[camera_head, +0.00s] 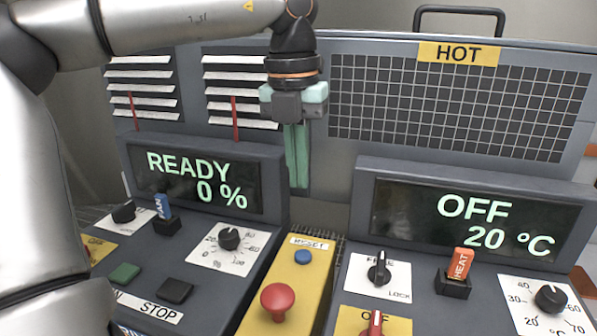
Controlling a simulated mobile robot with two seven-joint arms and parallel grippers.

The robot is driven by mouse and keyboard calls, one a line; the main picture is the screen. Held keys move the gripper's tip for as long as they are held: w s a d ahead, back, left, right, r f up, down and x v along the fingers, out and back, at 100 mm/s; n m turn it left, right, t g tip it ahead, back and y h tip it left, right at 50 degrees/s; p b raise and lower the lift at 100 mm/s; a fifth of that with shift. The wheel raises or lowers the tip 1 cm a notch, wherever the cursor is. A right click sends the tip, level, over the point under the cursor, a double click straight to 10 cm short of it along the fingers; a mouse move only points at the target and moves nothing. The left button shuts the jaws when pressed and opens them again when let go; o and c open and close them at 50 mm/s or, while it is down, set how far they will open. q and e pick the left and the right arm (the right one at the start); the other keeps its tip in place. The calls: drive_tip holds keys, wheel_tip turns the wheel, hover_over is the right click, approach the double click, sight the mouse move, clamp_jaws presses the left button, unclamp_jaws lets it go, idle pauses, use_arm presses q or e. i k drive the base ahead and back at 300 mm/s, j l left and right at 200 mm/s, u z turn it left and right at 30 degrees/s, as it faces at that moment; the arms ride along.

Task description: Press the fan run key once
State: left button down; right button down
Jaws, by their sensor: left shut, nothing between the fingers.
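The fan run key is the green key (124,275) on the left panel; the label below it is partly hidden by my arm and only its last letter shows. The dark stop key (175,290) sits to its right. The fan display (200,180) reads READY 0 %. My left gripper (298,184) has its teal fingers shut and empty, pointing down. It hangs in front of the gap between the two displays, up and to the right of the green key, apart from it. My right gripper is out of view.
A blue FAN switch (163,212) and a dial (229,239) stand near the keys. A yellow strip holds a red mushroom button (277,299) and a blue reset button (303,257). The heater display (470,222) reads OFF 20 °C, with an orange HEAT switch (460,264) below.

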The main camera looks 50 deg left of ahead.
sight(126, 271)
drive_tip(key=k, duration=1.5)
